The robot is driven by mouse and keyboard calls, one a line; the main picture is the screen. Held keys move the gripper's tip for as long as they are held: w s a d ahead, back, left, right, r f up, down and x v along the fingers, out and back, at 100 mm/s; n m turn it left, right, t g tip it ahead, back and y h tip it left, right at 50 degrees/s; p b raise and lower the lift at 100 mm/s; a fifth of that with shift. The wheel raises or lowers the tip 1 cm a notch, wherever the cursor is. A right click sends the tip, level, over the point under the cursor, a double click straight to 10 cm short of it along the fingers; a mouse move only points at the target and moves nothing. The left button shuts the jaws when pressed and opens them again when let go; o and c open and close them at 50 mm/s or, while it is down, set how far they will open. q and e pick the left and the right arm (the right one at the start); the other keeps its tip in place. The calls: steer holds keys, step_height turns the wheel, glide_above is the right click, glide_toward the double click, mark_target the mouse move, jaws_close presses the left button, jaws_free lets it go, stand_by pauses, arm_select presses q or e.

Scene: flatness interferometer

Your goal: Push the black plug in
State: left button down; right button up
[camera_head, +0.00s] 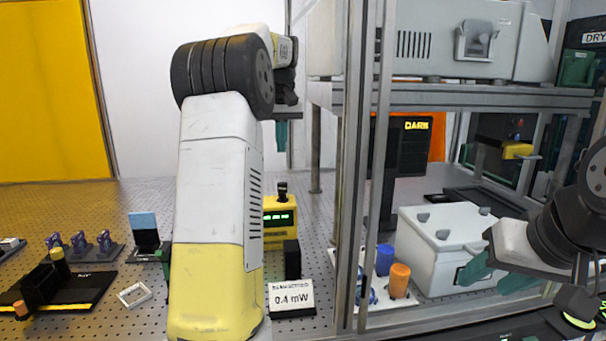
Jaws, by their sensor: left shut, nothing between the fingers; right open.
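A yellow device (277,232) with a green lit display stands on the perforated table, partly behind my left arm. A small black knob-like piece (282,191) stands upright on its top; I cannot tell if this is the black plug. My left gripper (281,134) is shut and empty, its teal fingers pointing down above and apart from the black piece. My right gripper (490,280) is open at the right, its teal fingers in front of a white lidded box (447,243).
A metal frame post (351,200) rises right of the yellow device. A black block (292,259) and a "0.4 mW" sign (291,298) stand in front of it. A black fixture (62,285) lies at left.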

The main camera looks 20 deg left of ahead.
mark_target(282, 184)
arm_select(q)
steer(key=x, duration=0.6)
steer(key=s+x, duration=0.1)
steer(key=x, duration=0.2)
steer(key=shift+d+f, duration=0.15)
steer(key=shift+f, duration=0.35)
steer(key=shift+f, duration=0.1)
steer(key=shift+f, duration=1.45)
steer(key=shift+s, duration=0.1)
